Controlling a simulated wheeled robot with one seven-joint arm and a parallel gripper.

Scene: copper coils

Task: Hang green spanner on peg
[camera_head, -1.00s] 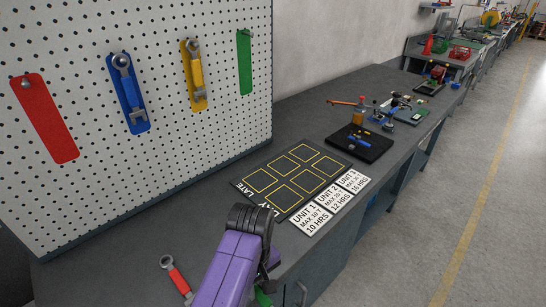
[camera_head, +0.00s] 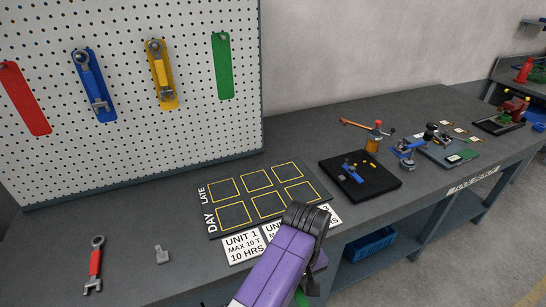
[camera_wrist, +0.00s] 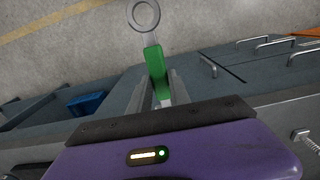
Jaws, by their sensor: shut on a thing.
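The green spanner (camera_wrist: 155,62) is held between the fingers of my gripper (camera_wrist: 156,92) in the wrist view. Its grey ring end points away from the gripper, over the floor beyond the bench edge. In the head view my purple wrist hides most of the gripper, and only a bit of green (camera_head: 301,298) shows below it. The green strip (camera_head: 222,66) on the pegboard (camera_head: 200,110) has a peg (camera_head: 222,36) near its top and no spanner on it. My gripper is low at the bench's front, well away from the board.
A blue spanner (camera_head: 92,80) and a yellow spanner (camera_head: 159,70) hang on the board. A red strip (camera_head: 24,100) is empty. A red spanner (camera_head: 95,265) and a small grey part (camera_head: 161,254) lie on the bench. A marked black mat (camera_head: 228,236) lies before the board.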

